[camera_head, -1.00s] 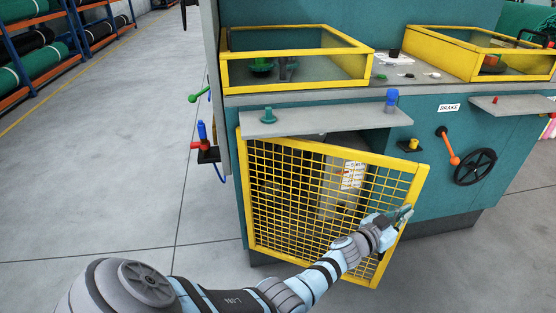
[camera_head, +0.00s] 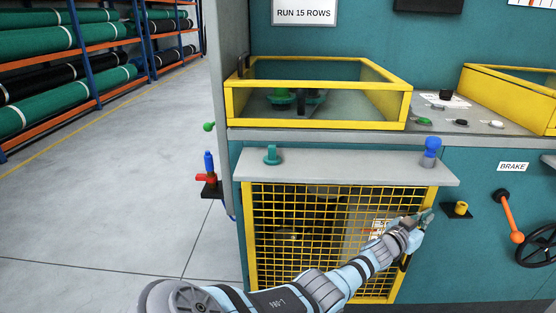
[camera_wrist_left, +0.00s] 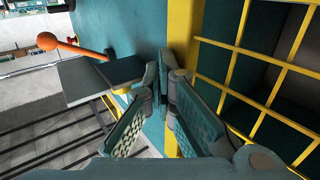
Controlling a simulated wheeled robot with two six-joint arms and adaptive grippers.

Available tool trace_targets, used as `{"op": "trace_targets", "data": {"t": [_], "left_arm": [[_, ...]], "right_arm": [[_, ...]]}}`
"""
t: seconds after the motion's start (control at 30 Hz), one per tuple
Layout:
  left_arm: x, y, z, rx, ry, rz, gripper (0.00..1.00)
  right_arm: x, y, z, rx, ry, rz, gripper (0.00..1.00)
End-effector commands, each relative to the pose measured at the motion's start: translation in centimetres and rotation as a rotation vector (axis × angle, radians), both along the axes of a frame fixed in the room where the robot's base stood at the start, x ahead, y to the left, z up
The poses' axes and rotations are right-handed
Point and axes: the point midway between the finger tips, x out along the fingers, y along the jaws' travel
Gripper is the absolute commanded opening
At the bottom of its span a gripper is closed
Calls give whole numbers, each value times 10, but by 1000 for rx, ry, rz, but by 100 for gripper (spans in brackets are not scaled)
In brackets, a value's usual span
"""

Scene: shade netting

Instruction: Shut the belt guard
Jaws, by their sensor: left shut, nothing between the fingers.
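The belt guard (camera_head: 300,240) is a yellow mesh door low on the teal machine, under a grey shelf. It lies flush or nearly flush with the machine front; I cannot tell whether a small gap is left. Dark machine parts and a white label show through its mesh. My left gripper (camera_head: 428,217) is at the guard's right edge, shut and empty. The left wrist view shows its fingers (camera_wrist_left: 164,78) beside the guard's yellow frame (camera_wrist_left: 184,35), near the teal panel; contact is unclear. My left forearm hides the guard's lower right part. My right gripper is out of view.
A grey shelf (camera_head: 345,166) with a green knob (camera_head: 271,155) and a blue knob (camera_head: 431,150) juts out above the guard. A yellow knob (camera_head: 461,208), an orange brake lever (camera_head: 510,218) and a black handwheel (camera_head: 538,245) are to the right. Floor at left is clear.

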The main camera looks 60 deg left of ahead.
Motion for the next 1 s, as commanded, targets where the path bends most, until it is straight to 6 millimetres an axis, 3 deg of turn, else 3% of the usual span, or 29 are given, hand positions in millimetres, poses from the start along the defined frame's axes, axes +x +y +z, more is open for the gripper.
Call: {"op": "trace_targets", "data": {"t": [0.13,0.57,0.87,1.0], "left_arm": [[0,12,3,3,-1,20,0],[0,17,9,4,-10,27,0],[1,14,9,5,-10,24,0],[-1,-2,8,3,-7,13,0]], "right_arm": [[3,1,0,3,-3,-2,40],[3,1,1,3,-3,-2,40],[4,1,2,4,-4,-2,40],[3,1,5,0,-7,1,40]]}}
